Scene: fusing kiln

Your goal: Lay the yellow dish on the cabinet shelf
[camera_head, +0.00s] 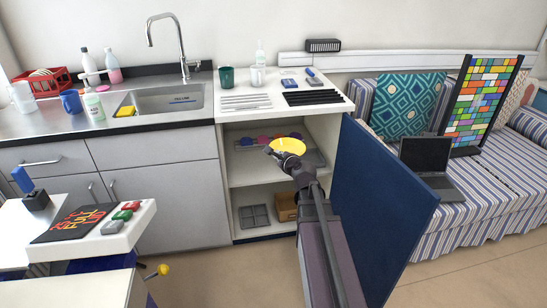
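The yellow dish (288,145) is at the end of my arm, in front of the open cabinet and at about the height of its upper compartment. My gripper (279,153) appears shut on the dish's near edge. The dish looks nearly level, with its inside facing up. The cabinet shelf (243,180) lies behind and below it, and my arm hides part of its right side. A tray with several dark red and blue round pieces (259,140) stands at the back of the shelf. I cannot tell the exact gap between dish and shelf.
The blue cabinet door (372,210) stands open to the right of my arm. A grey divided tray (254,216) and a cardboard box (286,207) are in the lower compartment. The shelf's front left looks clear. A white work surface (140,215) is at lower left.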

